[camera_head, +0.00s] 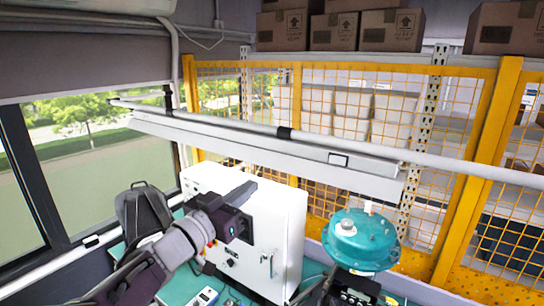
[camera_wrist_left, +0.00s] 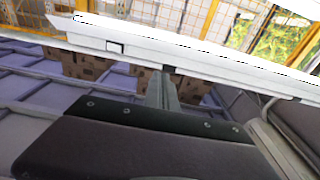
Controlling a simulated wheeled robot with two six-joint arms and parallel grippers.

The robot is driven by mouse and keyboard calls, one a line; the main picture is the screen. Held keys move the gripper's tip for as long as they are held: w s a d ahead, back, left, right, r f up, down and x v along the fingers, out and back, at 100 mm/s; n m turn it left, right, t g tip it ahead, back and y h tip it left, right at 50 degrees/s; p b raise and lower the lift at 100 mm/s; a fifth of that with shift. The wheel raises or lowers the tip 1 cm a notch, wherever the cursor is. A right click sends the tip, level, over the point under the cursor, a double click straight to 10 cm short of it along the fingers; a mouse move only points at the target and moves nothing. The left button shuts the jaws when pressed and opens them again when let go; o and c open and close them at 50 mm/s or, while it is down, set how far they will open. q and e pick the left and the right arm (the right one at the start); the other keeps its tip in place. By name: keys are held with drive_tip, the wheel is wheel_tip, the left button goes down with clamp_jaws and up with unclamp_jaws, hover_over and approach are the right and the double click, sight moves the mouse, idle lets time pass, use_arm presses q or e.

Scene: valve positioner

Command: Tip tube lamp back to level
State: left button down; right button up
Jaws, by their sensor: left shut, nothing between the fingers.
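The tube lamp (camera_head: 270,150) is a long white fixture hanging under a white rail. In the head view it slopes down to the right, and its gap to the rail looks wider at the right end. It crosses the top of the left wrist view (camera_wrist_left: 220,60) at a slant. My left gripper (camera_head: 244,192) is shut and empty, below the lamp and in front of the white cabinet. Its fingers (camera_wrist_left: 162,84) point toward the lamp's edge in the left wrist view; I cannot tell whether they touch it. My right gripper is not in view.
A white cabinet (camera_head: 270,235) stands behind my left gripper. A teal round actuator (camera_head: 361,240) stands below the lamp's right end. The white rail (camera_head: 450,167) runs above the lamp. A yellow mesh fence (camera_head: 505,120) stands behind, and a black backpack (camera_head: 143,212) at left.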

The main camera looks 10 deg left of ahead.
use_arm(q)
drive_tip(key=b+x, duration=0.1)
drive_tip(key=x, duration=0.3)
drive_tip(key=f+b+x, duration=0.1)
drive_tip(key=b+x, duration=0.1)
drive_tip(key=x, duration=0.2)
drive_tip(key=f+b+x, duration=0.1)
drive_tip(key=x, duration=0.3)
drive_tip(key=shift+w+d+f, duration=0.1)
drive_tip(key=shift+w+d, duration=0.1)
drive_tip(key=shift+w, duration=0.1)
drive_tip(key=shift+w+d+f, duration=0.1)
drive_tip(key=shift+w+f, duration=0.25)
drive_tip(key=shift+f, duration=0.1)
